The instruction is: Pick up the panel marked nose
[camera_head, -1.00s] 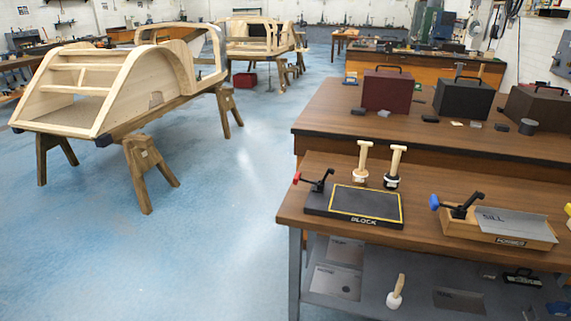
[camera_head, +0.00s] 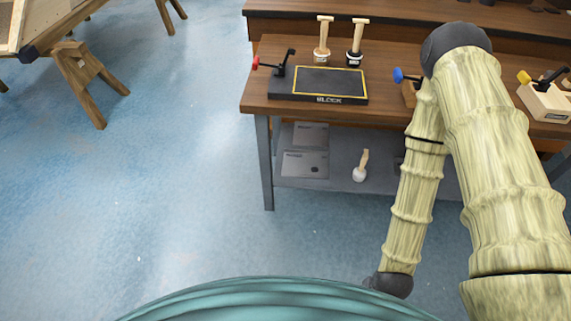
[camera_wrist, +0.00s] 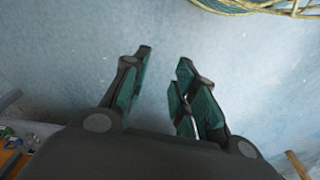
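Two flat grey panels lie on the lower shelf of the front workbench in the head view: a front one (camera_head: 305,163) with a dark spot and a rear one (camera_head: 310,135). Both carry small markings that I cannot read for certain, so I cannot tell which is marked nose. My gripper (camera_wrist: 164,60) is open and empty in the wrist view, with bare blue floor beyond its fingers. In the head view my arm bends down at the right of the panels, and the gripper itself is not clearly visible.
The lower shelf (camera_head: 335,188) also holds a mallet (camera_head: 360,168). Above is the bench top (camera_head: 262,98) with a black block board (camera_head: 318,82), two mallets and clamps. A bench leg (camera_head: 266,165) stands left of the panels. Floor is clear there; a wooden trestle (camera_head: 85,75) stands farther left.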

